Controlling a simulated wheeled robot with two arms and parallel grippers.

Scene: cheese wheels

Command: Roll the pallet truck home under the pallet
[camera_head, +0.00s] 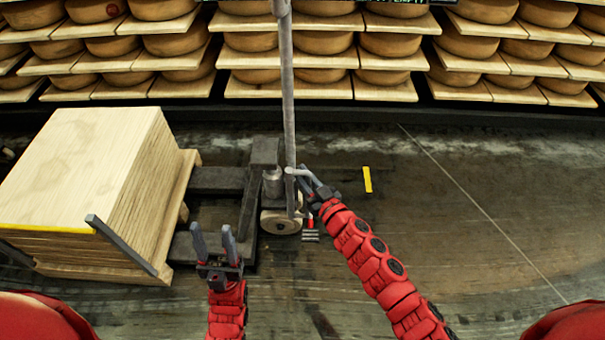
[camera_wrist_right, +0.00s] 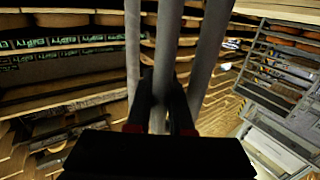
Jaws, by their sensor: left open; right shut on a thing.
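The grey pallet truck (camera_head: 217,180) stands in the middle left of the head view, with a tall upright pole (camera_head: 288,90) and a pale wheel (camera_head: 281,222). Its forks point left to the wooden pallet (camera_head: 92,273); how far they reach under it is hidden. The pallet bears a tall stack of pale boards (camera_head: 85,160). My right gripper (camera_head: 304,182) is shut on a grey bar of the truck's handle beside the pole; the bar also shows in the right wrist view (camera_wrist_right: 168,50). My left gripper (camera_head: 214,234) is open and empty, above the near fork's side.
Shelves of cheese wheels (camera_head: 320,60) line the back. A yellow floor mark (camera_head: 367,179) lies right of the truck. A thin grey bar (camera_head: 122,246) slants across the stack's near side. The floor at right is clear.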

